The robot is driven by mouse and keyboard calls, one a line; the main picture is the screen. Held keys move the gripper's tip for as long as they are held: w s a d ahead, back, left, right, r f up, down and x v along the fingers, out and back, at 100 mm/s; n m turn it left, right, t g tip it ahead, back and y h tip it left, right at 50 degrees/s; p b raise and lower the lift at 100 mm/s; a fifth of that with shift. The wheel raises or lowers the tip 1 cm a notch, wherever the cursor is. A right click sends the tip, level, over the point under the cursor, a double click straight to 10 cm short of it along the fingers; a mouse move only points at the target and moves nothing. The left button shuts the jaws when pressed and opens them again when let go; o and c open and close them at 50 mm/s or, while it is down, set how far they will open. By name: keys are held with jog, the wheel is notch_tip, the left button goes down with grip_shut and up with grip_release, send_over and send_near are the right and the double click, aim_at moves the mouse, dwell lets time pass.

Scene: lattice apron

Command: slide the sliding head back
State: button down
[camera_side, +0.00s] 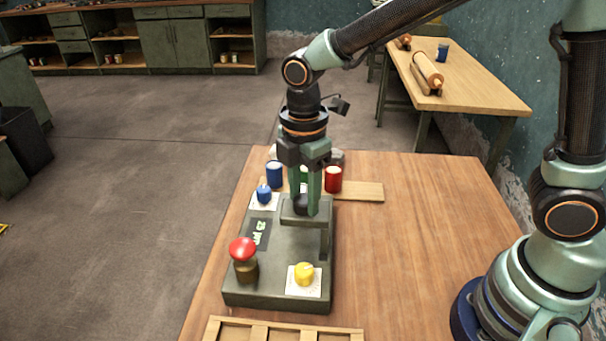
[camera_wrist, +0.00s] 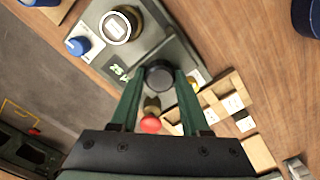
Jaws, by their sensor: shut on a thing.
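The sliding head (camera_side: 290,216) is a grey block at the far end of a grey-green machine (camera_side: 270,290) on the wooden table. It carries a round black knob (camera_wrist: 160,76). My gripper (camera_side: 303,206) points down over the head. Its green fingers stand on either side of the knob, and in the wrist view my gripper (camera_wrist: 160,82) is shut on it. The fingers hide part of the knob and head in the side view.
The machine has a red mushroom button (camera_side: 243,250), a yellow knob (camera_side: 304,272), a blue knob (camera_side: 264,193) and a small display (camera_side: 258,233). Blue (camera_side: 275,174) and red (camera_side: 333,179) cups stand behind. A wooden tray (camera_side: 285,330) lies in front.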

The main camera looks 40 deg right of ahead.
jog(key=shift+s+a+r, duration=0.1)
jog(key=shift+s+a, duration=0.35)
jog(key=shift+a, duration=0.05)
jog(key=shift+c, duration=1.8)
grip_release()
jog(key=shift+r, duration=0.25)
notch_tip(320, 180, up, 12)
jog(key=shift+f, duration=0.25)
